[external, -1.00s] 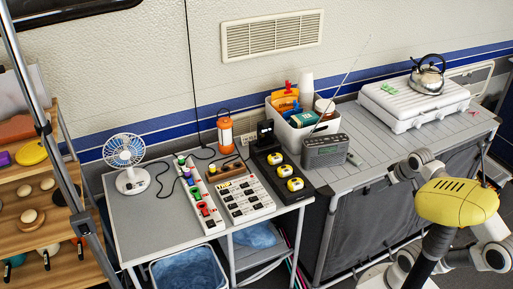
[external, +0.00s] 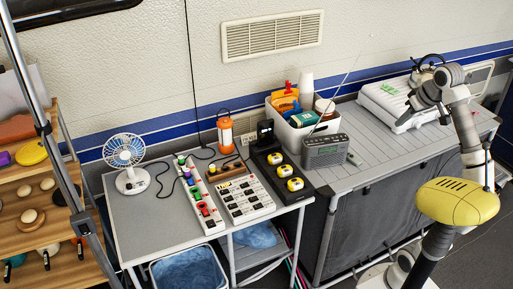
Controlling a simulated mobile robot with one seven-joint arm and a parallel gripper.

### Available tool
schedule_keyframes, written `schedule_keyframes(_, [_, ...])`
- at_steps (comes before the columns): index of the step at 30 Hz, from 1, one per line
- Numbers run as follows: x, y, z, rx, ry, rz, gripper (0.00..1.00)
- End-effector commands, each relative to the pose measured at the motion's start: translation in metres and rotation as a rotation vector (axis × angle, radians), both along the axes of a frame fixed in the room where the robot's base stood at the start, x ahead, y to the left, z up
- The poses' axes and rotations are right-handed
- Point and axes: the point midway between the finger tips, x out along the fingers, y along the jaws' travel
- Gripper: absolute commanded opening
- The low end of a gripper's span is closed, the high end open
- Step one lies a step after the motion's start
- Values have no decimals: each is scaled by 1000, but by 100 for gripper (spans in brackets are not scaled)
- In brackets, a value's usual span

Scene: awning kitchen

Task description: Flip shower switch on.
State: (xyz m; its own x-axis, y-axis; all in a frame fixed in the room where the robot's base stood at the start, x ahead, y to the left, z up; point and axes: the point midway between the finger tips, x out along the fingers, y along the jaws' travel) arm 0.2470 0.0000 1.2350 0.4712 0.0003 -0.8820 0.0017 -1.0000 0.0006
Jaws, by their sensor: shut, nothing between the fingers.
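Several switch panels lie on the grey table. A white strip (external: 211,222) carries coloured plugs or switches. A white panel (external: 247,203) has rows of dark switches. A black panel (external: 273,172) has yellow switches. Labels are too small to read, so I cannot tell which one is the shower switch. My gripper (external: 411,107) is at the upper right, in front of the white stove, far to the right of the panels. It is small in view, looks shut and empty, and touches no switch.
A grey radio (external: 325,151) with a raised antenna and a white bin (external: 292,134) stand between the panels and my arm. A fan (external: 130,178) and an orange lantern (external: 225,136) stand at the left. The stove (external: 380,98) is behind my gripper; the counter's front is clear.

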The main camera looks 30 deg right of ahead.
Motion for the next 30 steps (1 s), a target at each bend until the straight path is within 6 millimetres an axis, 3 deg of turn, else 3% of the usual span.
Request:
schedule_keyframes(1, [27, 19, 8, -21, 14, 92, 0])
schedule_keyframes(3, [56, 45, 10, -45, 19, 216, 0])
schedule_keyframes(12, [155, 155, 4, -57, 6, 727, 0])
schedule_keyframes(21, [214, 263, -7, 63, -82, 1177, 0])
schedule_keyframes(30, [245, 343, -3, 257, -251, 1474, 0])
